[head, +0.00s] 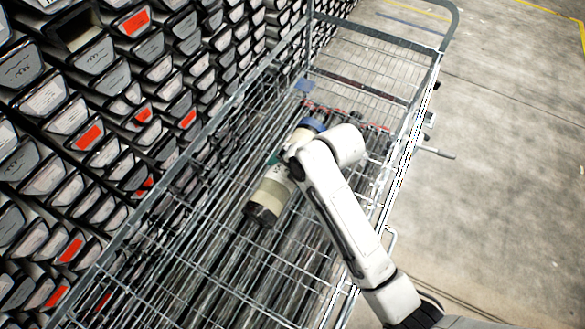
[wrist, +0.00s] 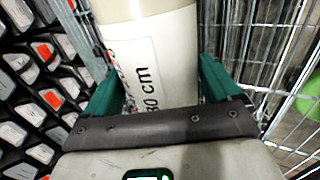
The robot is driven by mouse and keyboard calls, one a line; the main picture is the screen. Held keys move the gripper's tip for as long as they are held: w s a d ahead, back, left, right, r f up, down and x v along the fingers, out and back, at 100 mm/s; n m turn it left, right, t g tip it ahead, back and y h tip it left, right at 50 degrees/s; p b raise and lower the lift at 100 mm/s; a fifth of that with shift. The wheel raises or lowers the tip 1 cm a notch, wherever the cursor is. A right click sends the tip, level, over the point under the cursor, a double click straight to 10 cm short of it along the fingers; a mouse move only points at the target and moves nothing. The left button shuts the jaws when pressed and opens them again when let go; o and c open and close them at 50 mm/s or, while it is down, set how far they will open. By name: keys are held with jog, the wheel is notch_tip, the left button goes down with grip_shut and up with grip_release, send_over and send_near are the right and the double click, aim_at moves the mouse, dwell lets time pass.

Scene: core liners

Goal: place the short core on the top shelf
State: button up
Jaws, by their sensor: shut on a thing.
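The short core (head: 271,192) is a pale tube with a dark end at lower left and a blue end at upper right. It lies at a slant over the wire top shelf (head: 190,235) of the cart; I cannot tell whether it touches the wires. In the wrist view the core (wrist: 165,50) fills the space between the green fingers and shows a label ending in "0 cm". My gripper (wrist: 160,85) is shut around the core's sides. In the head view my arm hides most of the gripper, with a bit of green (head: 272,160) showing beside the core.
A wall of stacked core liners (head: 90,135) with white and red end labels stands close on the left. The cart's metal frame (head: 405,150) rises along the right and far sides. Long dark cores lie below the wires. Concrete floor (head: 510,160) is open at right.

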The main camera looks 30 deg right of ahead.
jog(key=shift+f, duration=1.15)
jog(key=shift+f, duration=0.15)
jog(key=o, duration=1.8)
jog(key=shift+s+f, duration=0.1)
jog(key=shift+f, duration=0.05)
jog(key=v, duration=1.2)
jog(key=s+d+f+m+g+h, duration=0.1)
jog(key=s+d+f+m, duration=0.1)
jog(key=s+m, duration=0.4)
jog(key=s+d+f+m+g+h, duration=0.1)
jog(key=s+d+f+m, duration=0.2)
jog(key=s+m, duration=0.4)
jog(key=s+d+f+m+g+h, duration=0.1)
jog(key=s+d+f+m, duration=0.1)
jog(key=s+m, duration=0.4)
jog(key=shift+s+d+f+m+g+h+b, duration=0.15)
jog(key=shift+f+m, duration=0.1)
jog(key=shift+m, duration=0.65)
jog(key=shift+s+d+f+m+g+h+b, duration=0.1)
jog(key=shift+f+m, duration=0.1)
jog(key=shift+m, duration=0.7)
jog(key=shift+s+d+f+m+g+h+b, duration=0.15)
jog(key=shift+f+m, duration=0.1)
jog(key=shift+m, duration=0.65)
jog(key=shift+s+f+m, duration=0.1)
jog(key=shift+s+m, duration=0.5)
jog(key=shift+m, duration=0.2)
